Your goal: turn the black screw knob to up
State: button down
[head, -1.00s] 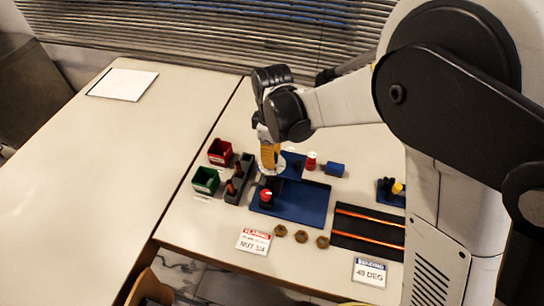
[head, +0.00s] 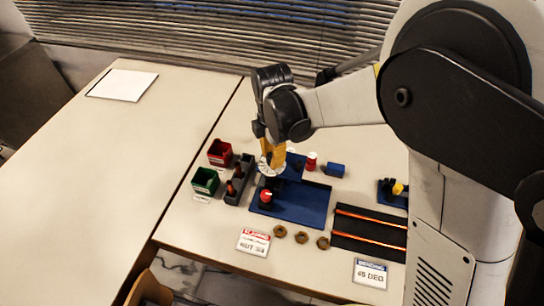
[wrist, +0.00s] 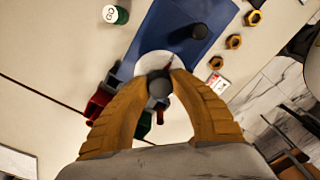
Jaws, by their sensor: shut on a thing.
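The black screw knob (wrist: 158,88) shows in the wrist view as a dark round cap between my two yellow fingers. Behind it is a white round dial (wrist: 150,62), with a small red mark near the right fingertip. The dial also shows as a pale disc in the head view (head: 268,170). My gripper (wrist: 158,80) is shut on the knob, with one fingertip on each side. In the head view my gripper (head: 271,156) points down over the dial and hides the knob. The direction the knob points cannot be told clearly.
A blue tray (head: 312,207) with a red-topped black post (head: 266,199) lies just in front. Red (head: 220,153) and green (head: 205,181) bins and a grey rack (head: 233,196) stand left. Brass nuts (head: 301,237) and a black tray (head: 350,241) lie nearer. The left table is mostly clear.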

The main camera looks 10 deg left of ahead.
dwell(0.4)
jog(key=c, duration=1.1)
grip_release()
notch_tip(320, 180, up, 12)
